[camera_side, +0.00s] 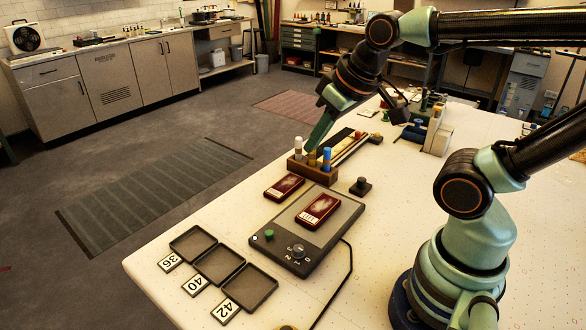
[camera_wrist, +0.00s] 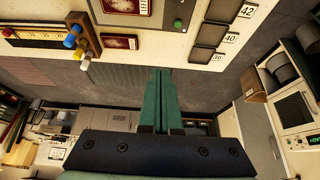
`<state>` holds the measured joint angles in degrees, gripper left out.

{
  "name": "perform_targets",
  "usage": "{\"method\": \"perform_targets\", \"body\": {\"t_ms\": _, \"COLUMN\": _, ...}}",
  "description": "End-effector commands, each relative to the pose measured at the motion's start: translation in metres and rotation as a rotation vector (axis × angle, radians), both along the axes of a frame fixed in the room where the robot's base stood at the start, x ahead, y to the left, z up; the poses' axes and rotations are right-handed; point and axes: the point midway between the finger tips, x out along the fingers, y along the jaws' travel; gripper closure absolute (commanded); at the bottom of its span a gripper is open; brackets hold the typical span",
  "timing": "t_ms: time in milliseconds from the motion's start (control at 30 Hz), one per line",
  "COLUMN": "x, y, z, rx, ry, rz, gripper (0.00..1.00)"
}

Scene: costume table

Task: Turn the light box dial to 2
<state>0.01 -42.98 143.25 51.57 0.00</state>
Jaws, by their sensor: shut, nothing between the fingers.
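The light box (camera_side: 313,228) is a flat dark grey box with a pale panel, lying on the white table. Its round dark dial (camera_side: 297,251) sits at the near end with small numbers around it; which number it points to is too small to tell. A green button (camera_side: 268,235) is beside the dial. A dark red tile (camera_side: 319,211) lies on the panel. My gripper (camera_side: 310,149) is shut and empty, above the wooden marker rack, well behind the dial. In the wrist view my closed green fingers (camera_wrist: 160,72) point toward the table edge; the dial is not visible there.
Several trays (camera_side: 219,265) with number cards 36, 40 and 42 line the table's near left edge. A second red tile (camera_side: 284,187) lies beside the light box. The wooden rack (camera_side: 312,172) holds upright markers. A small black knobbed object (camera_side: 361,187) and a cable are right of the box.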

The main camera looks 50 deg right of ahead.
Motion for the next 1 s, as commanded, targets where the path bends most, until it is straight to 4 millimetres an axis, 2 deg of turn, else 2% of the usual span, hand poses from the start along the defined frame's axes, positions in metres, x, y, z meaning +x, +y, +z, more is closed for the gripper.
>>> {"method": "perform_targets", "body": {"t_ms": 33, "x": 0.0, "y": 0.0, "z": 0.0, "rx": 0.0, "ry": 0.0, "rz": 0.0, "gripper": 0.89}}
{"method": "perform_targets", "body": {"t_ms": 100, "x": 0.0, "y": 0.0, "z": -0.001, "rx": -0.006, "ry": 0.004, "rz": 0.014, "gripper": 0.62}}
{"method": "perform_targets", "body": {"t_ms": 167, "x": 0.001, "y": 0.001, "z": -0.002, "rx": -0.023, "ry": 0.012, "rz": 0.048, "gripper": 0.4}}
{"method": "perform_targets", "body": {"t_ms": 267, "x": 0.002, "y": 0.004, "z": -0.008, "rx": -0.081, "ry": 0.043, "rz": 0.175, "gripper": 0.4}}
{"method": "perform_targets", "body": {"t_ms": 367, "x": 0.003, "y": 0.009, "z": -0.017, "rx": -0.168, "ry": 0.09, "rz": 0.38, "gripper": 0.4}}
{"method": "perform_targets", "body": {"t_ms": 700, "x": 0.006, "y": 0.026, "z": -0.054, "rx": -0.428, "ry": 0.227, "rz": 1.213, "gripper": 0.4}}
{"method": "perform_targets", "body": {"t_ms": 1000, "x": 0.004, "y": 0.04, "z": -0.086, "rx": -0.549, "ry": 0.264, "rz": 1.947, "gripper": 0.4}}
